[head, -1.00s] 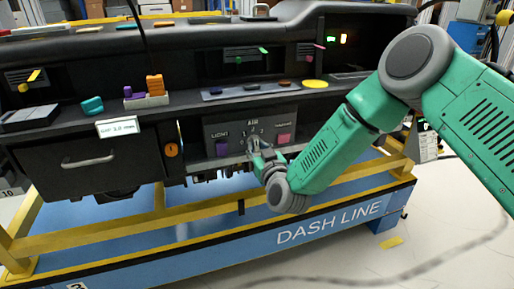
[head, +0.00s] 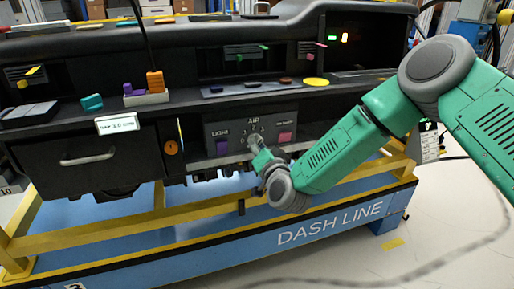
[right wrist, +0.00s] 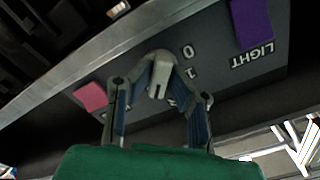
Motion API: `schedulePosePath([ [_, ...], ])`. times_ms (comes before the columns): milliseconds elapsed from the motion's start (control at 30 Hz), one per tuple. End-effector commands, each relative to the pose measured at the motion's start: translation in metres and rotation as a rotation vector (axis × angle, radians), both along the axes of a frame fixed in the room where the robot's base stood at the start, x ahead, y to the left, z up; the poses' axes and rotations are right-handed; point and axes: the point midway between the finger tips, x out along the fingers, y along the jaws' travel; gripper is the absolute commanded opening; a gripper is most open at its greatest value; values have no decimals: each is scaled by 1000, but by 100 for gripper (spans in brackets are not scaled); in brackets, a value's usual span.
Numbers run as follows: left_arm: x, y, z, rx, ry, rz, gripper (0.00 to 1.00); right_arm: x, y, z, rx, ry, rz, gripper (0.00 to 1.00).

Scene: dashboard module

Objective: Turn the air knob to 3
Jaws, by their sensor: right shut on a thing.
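The AIR knob (head: 253,139) is a grey dial on the dark control panel, under the AIR label. In the right wrist view the grey knob (right wrist: 160,75) has a pale raised bar, and the digits 0 and 1 show beside it. Other digits are hidden or too small to read, so I cannot tell which number the knob points to. My right gripper (head: 257,148) reaches it from below, and in the right wrist view its two fingers (right wrist: 160,95) are closed around the knob. My left gripper is in neither view.
A purple LIGHT switch (head: 222,147) is left of the knob and a pink switch (head: 285,137) is right of it. A drawer with a handle (head: 88,158) lies further left. The yellow frame rail (head: 110,232) runs below the panel.

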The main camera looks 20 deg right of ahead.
Motion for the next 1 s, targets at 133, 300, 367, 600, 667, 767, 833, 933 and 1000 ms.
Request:
schedulePosePath([
  [133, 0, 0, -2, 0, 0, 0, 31, -2, 0, -6, 49, 15, 2, 0],
  [300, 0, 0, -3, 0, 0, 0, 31, -2, 0, -6, 76, 16, 3, 0],
  [367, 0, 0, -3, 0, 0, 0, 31, -3, 0, -6, 81, 17, 2, 0],
  [600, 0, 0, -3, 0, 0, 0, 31, -3, 0, -6, 85, 17, 2, 0],
  [667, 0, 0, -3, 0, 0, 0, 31, -3, 0, -7, 85, 17, 2, 0],
  [767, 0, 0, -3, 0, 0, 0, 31, -3, 0, -7, 85, 19, 2, 25],
  [833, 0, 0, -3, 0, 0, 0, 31, -2, 0, -6, 84, 16, 1, 34],
  [933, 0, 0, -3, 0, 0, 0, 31, -2, 0, -4, 85, 13, 1, 34],
  [1000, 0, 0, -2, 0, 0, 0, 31, -1, 0, -3, 85, 10, 1, 34],
])
